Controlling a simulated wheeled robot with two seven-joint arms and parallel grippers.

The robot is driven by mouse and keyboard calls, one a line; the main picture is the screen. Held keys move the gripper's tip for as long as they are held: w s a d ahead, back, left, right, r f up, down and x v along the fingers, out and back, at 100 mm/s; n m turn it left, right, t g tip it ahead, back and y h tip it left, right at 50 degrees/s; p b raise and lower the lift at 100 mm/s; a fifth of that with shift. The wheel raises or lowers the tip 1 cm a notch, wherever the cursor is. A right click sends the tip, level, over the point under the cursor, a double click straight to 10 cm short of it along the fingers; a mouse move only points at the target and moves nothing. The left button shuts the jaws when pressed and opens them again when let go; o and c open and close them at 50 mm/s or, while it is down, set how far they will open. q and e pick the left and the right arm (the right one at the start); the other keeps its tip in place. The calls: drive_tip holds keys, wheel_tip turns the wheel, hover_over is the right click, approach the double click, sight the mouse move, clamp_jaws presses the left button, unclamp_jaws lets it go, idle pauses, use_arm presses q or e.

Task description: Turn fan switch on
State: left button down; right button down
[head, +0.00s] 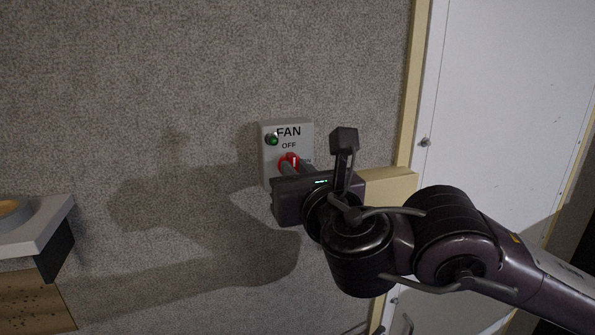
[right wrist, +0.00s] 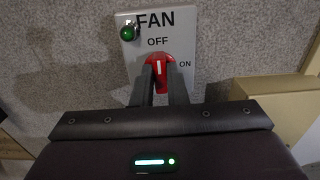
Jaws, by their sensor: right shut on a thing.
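The fan switch box (head: 268,158) is a light grey plate on the wall, marked FAN, OFF and ON. It also shows in the right wrist view (right wrist: 190,42). Its red knob (head: 291,158) has a white mark that points up toward OFF in the right wrist view (right wrist: 159,68); ON is to the right. A green lamp (right wrist: 128,33) is at the plate's upper left. My right gripper (head: 298,168) has its two dark fingers shut on the red knob, one on each side. The fingers and gripper body hide the lower part of the plate. My left gripper is not in view.
The carpet-like grey wall (head: 150,90) around the box is mostly bare. A tan box (head: 388,187) is just right of my gripper. A white door (head: 500,90) with a cream frame is farther right. A grey-topped ledge (head: 35,235) is at the far left.

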drive_tip(key=shift+m, duration=0.3)
drive_tip(key=shift+d+f+m+b, duration=0.15)
drive_tip(key=shift+m+b, duration=0.65)
drive_tip(key=shift+m, duration=3.5)
drive_tip(key=shift+f+m+b, duration=0.15)
drive_tip(key=shift+m+b, duration=0.6)
drive_tip(key=shift+m, duration=3.55)
drive_tip(key=c, duration=1.4)
unclamp_jaws()
drive_tip(key=shift+c, duration=0.2)
drive_tip(key=p+v, duration=0.1)
drive_tip(key=v, duration=0.6)
drive_tip(key=shift+s+d, duration=0.2)
drive_tip(key=shift+s, duration=0.1)
